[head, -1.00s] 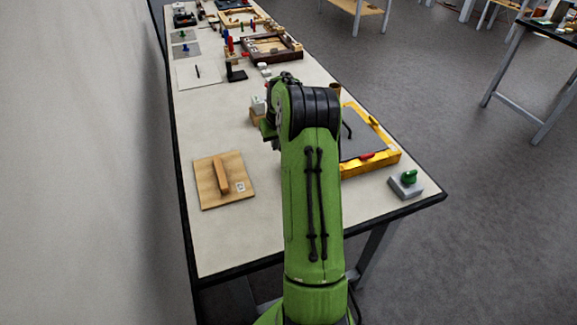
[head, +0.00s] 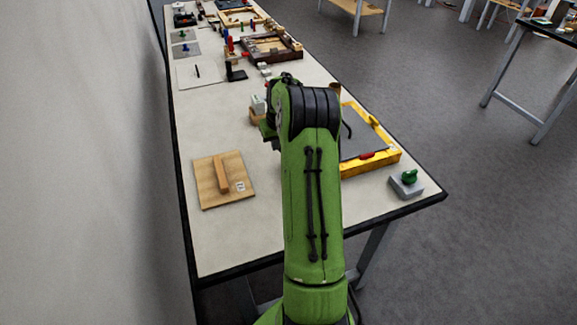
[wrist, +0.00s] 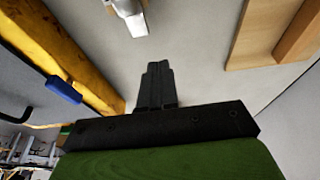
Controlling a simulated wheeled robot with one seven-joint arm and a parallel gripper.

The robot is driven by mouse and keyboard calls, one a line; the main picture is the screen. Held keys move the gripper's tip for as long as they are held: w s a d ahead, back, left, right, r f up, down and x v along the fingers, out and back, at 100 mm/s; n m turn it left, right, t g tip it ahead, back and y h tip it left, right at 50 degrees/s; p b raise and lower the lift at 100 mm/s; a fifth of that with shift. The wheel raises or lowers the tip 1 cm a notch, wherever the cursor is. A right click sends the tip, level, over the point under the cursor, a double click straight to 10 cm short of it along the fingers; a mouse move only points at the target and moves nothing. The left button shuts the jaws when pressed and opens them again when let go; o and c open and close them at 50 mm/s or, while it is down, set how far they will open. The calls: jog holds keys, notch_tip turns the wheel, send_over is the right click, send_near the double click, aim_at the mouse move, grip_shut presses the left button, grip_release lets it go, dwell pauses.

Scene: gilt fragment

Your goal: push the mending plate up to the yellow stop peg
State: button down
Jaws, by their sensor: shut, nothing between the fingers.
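My gripper (wrist: 155,85) is shut and empty in the wrist view, its dark fingers over the pale bench top. A whitish-grey piece (wrist: 131,14) lies beyond the fingertips at the top edge of that view, apart from them and cut off by the frame. I cannot tell whether it is the mending plate. I cannot make out the yellow stop peg for certain in either view. In the head view my green arm hides the gripper and the bench behind it.
A yellow-framed tray (head: 372,164) stands right of my arm, also left in the wrist view (wrist: 88,72) with a blue piece (wrist: 63,90). A wooden board (head: 207,188) lies left. A green-knobbed grey block (head: 406,187) sits near the bench's right edge. The near-left bench is clear.

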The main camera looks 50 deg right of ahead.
aim_at(278, 161)
jog(key=shift+f+b, duration=1.55)
jog(key=shift+f, duration=0.65)
jog(key=shift+r, duration=0.15)
jog(key=shift+s+a+b, duration=0.2)
jog(key=shift+s+b, duration=0.1)
jog(key=shift+s, duration=0.35)
jog(key=shift+s+a+b, duration=0.15)
jog(key=shift+s+b, duration=0.1)
jog(key=shift+s, duration=0.35)
jog(key=shift+w, duration=0.15)
jog(key=shift+w+d+p, duration=0.15)
jog(key=shift+w+p, duration=0.15)
jog(key=shift+p, duration=0.05)
notch_tip(278, 161, up, 9)
jog(key=p, duration=0.6)
jog(key=shift+p, duration=0.4)
